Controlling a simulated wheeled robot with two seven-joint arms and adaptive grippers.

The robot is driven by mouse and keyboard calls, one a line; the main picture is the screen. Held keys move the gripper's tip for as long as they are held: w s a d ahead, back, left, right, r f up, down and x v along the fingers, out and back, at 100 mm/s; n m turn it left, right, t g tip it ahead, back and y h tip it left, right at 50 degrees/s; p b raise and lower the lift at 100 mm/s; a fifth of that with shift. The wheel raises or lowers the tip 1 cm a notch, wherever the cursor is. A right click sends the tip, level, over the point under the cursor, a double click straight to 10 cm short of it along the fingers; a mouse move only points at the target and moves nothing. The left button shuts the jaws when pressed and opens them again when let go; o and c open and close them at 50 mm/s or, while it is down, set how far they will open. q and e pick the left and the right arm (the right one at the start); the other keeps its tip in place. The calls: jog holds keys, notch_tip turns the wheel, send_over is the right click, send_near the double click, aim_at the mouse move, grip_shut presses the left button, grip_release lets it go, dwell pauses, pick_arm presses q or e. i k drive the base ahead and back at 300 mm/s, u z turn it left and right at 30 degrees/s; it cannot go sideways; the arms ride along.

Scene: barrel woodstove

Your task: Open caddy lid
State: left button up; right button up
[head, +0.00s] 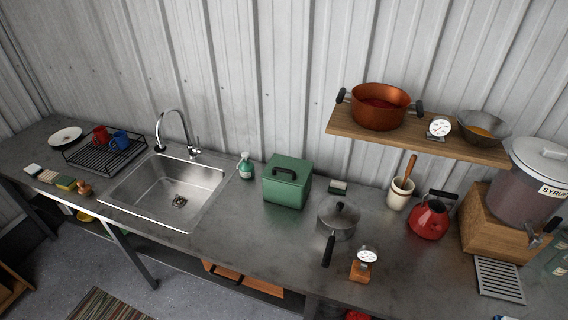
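The caddy is most likely the green box (285,188) on the metal counter, right of the sink. Its flat green lid (289,166) is shut and has a dark handle (284,174) near the front edge of the top. No hinge or latch can be made out. Neither of my grippers shows in the head view.
The sink (170,190) and a soap bottle (246,166) are left of the box. A lidded saucepan (338,217) with its handle toward the front stands close on the right. A wooden shelf (440,146) overhangs further right. Counter in front of the box is clear.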

aim_at(288, 165)
jog(key=k, duration=0.45)
jog(key=z, duration=0.85)
jog(key=i, duration=0.95)
jog(key=u, duration=1.15)
